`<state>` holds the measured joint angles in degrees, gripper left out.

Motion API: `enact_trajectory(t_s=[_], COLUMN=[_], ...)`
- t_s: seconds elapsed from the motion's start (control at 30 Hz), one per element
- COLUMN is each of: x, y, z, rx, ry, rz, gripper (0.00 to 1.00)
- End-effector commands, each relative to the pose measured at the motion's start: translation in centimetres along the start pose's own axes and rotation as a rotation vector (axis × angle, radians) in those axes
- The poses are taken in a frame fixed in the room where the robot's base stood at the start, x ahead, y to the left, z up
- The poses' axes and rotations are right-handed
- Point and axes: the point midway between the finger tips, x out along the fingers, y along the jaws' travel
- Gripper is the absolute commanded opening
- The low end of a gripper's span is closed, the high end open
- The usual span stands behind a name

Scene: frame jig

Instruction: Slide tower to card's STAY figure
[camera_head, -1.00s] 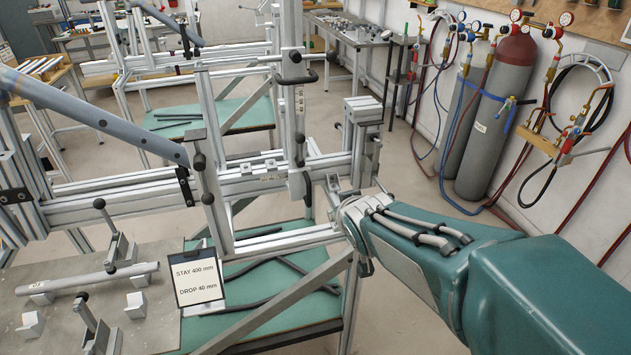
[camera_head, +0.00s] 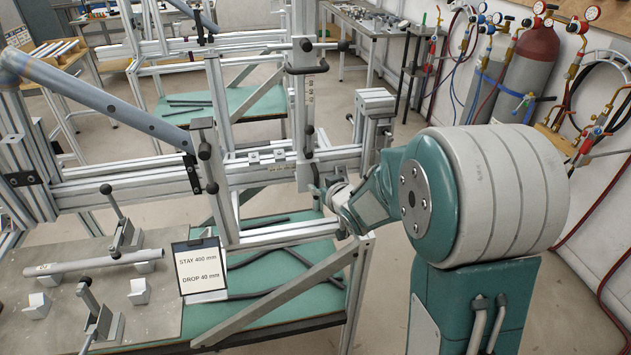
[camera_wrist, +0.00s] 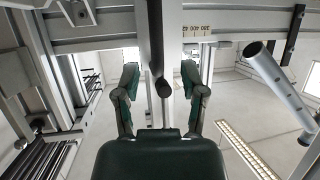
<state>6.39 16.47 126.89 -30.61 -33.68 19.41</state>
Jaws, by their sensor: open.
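The card (camera_head: 198,268) reads "STAY 400 mm" and "DROP 40 mm"; it stands at the front of the bench. The tower (camera_head: 304,130) is an upright metal post on the long horizontal rail (camera_head: 110,188), with a black handle near its top. My gripper (camera_head: 322,192) is low beside the tower's foot, partly hidden by my arm. In the wrist view my gripper (camera_wrist: 160,72) is open, its two fingers on either side of a dark round-ended handle (camera_wrist: 157,45). I cannot tell whether they touch it. A scale (camera_wrist: 196,29) showing about 380 to 420 is just right of the handle.
A sloping grey tube (camera_head: 110,105) crosses the frame at the left. A fixture plate (camera_head: 150,305) with clamps and a tube is at the front left. An end block (camera_head: 375,110) stands right of the tower. Gas cylinders (camera_head: 520,70) stand by the right wall.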

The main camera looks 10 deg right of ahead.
Motion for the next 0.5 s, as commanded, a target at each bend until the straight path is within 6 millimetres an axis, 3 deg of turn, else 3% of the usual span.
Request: enact_trajectory(t_s=[0.2,0.5], x=[3.2,4.4], y=[0.0,0.0], z=[0.0,0.0], rx=[0.001,0.001], ry=[0.0,0.0], rz=[0.0,0.001], gripper=[0.54,0.54])
